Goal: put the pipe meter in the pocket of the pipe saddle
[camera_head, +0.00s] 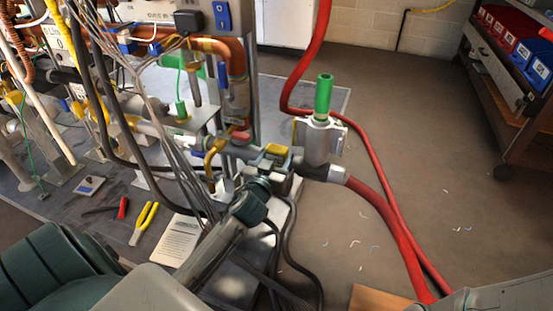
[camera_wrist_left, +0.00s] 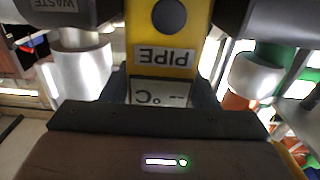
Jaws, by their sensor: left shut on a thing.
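The pipe meter (camera_wrist_left: 157,60) is yellow, with a PIPE label and a small screen reading dashes and °C, upside down in the left wrist view. My left gripper (camera_wrist_left: 160,95) is shut on it, with a dark finger at each side. In the head view the yellow top of the meter (camera_head: 277,150) shows at the end of my left arm, beside the grey pipe run. I cannot make out the pipe saddle or its pocket; the gripper and meter cover that area. I cannot tell whether the meter touches anything below. My right gripper is not in view.
A silver cylinder with a green top (camera_head: 323,95) stands just right of the meter. A thick red hose (camera_head: 390,220) runs from there across the floor. Pipes and dark cables crowd the left. Yellow-handled pliers (camera_head: 144,222) and a paper sheet (camera_head: 175,240) lie at lower left.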

